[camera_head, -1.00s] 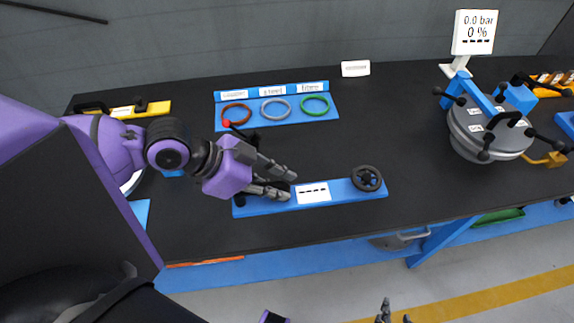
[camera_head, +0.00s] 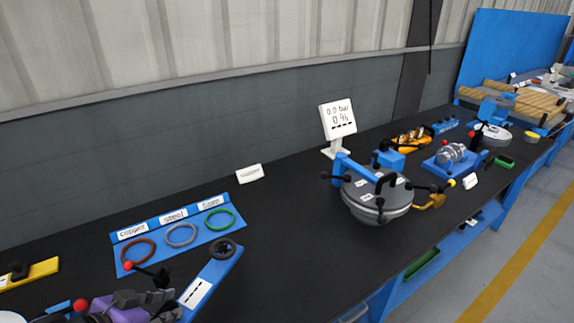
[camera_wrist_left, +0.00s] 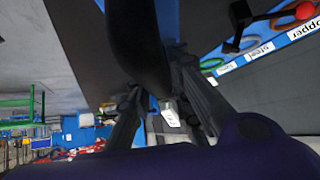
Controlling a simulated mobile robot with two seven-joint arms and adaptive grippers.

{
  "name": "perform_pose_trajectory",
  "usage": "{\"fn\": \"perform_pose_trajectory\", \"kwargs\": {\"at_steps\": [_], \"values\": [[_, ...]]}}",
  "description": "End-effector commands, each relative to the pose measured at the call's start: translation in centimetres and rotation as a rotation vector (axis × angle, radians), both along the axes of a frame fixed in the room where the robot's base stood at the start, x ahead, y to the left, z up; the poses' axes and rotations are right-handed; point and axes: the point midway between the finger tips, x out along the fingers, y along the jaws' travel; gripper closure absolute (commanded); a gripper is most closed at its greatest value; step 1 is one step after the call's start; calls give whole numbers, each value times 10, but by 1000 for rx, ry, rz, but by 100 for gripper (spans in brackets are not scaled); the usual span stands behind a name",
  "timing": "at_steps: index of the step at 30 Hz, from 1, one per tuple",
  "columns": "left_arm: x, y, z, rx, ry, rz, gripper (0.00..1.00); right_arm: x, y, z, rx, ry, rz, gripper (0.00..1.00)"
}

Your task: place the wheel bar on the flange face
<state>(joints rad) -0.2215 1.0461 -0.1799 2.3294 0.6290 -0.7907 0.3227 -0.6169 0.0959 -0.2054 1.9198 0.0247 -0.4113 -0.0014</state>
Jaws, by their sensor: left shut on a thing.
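My left gripper (camera_head: 150,303) is low at the left in the head view, by the near end of a blue strip. Its fingers also show in the left wrist view (camera_wrist_left: 165,95), closed around a large dark rounded thing (camera_wrist_left: 142,45) that I cannot identify for sure. A small black handwheel (camera_head: 222,249) sits at the far end of the blue strip (camera_head: 222,268); whether it belongs to the wheel bar is unclear. The round grey flanged shell (camera_head: 372,205) stands mid-bench, well right of the gripper, with black-knobbed clamps and a blue bridge above it. Its flange face is mostly hidden.
A blue tray (camera_head: 205,245) holds copper, steel and fibre rings behind the strip. A red-knobbed black lever (camera_head: 128,266) stands close behind the gripper. A display (camera_head: 338,120) rises behind the shell. The black bench (camera_head: 285,245) is clear between strip and shell.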

Motion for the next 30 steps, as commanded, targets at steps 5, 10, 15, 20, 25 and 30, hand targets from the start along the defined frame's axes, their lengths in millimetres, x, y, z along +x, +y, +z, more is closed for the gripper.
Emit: {"fn": "perform_pose_trajectory", "kwargs": {"at_steps": [5, 10, 15, 20, 25, 30], "values": [[44, -3, 35, -13, -21, 221, 100, 0, 0, 0, 0, -1, 0, 60], [77, -16, 70, -16, -22, 397, 100, 0, -1, 0, -1, 0, -1, 60], [102, -42, 104, -14, -16, 469, 100, 0, -1, 0, -1, 1, -1, 60], [117, -70, 128, -9, -12, 451, 100, -1, -1, 0, -1, 1, -1, 60], [123, -85, 141, -5, -10, 433, 100, -1, -1, 0, -1, 1, -1, 60], [124, -87, 143, -8, -5, 432, 100, -1, -1, 0, -1, 1, -1, 60]]}}
